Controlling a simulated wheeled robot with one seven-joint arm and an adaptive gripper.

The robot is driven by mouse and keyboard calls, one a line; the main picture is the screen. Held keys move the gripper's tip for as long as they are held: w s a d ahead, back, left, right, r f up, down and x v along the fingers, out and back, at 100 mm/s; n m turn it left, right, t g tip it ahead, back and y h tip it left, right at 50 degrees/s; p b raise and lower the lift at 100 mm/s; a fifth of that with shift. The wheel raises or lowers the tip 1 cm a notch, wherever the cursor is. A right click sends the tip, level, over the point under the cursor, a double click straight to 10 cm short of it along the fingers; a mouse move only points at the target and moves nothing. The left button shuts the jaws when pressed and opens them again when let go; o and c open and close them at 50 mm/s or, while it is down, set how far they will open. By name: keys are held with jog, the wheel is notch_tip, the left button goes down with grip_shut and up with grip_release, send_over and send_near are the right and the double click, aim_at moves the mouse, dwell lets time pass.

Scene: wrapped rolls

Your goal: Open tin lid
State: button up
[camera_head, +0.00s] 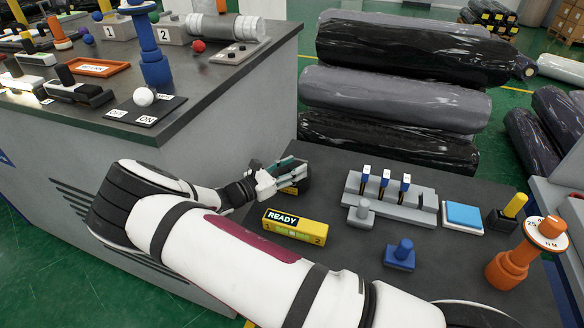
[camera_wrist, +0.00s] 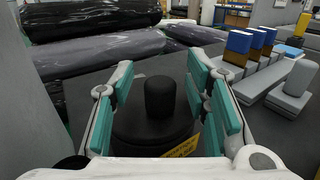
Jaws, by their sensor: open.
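The tin (camera_wrist: 188,149) is a dark round container with a yellow label on its near side. Its black lid (camera_wrist: 138,124) has an upright black knob (camera_wrist: 160,97) and sits on top of the tin. In the head view the tin (camera_head: 304,184) is partly hidden behind my gripper. My gripper (camera_wrist: 162,88) is open, with its teal-padded fingers on either side of the knob. A gap shows between the knob and each pad. In the head view my gripper (camera_head: 281,172) reaches over the dark table (camera_head: 345,255).
A yellow READY box (camera_head: 295,227) stands in front of the tin. A grey stepped block (camera_head: 395,203) with several blue-topped pegs stands to the right, beside a blue pad (camera_head: 463,214). A blue knob piece (camera_head: 400,256) lies nearer. Wrapped rolls (camera_head: 390,97) lie behind the table.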

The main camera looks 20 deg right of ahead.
grip_shut()
jog(key=shift+r, duration=0.1)
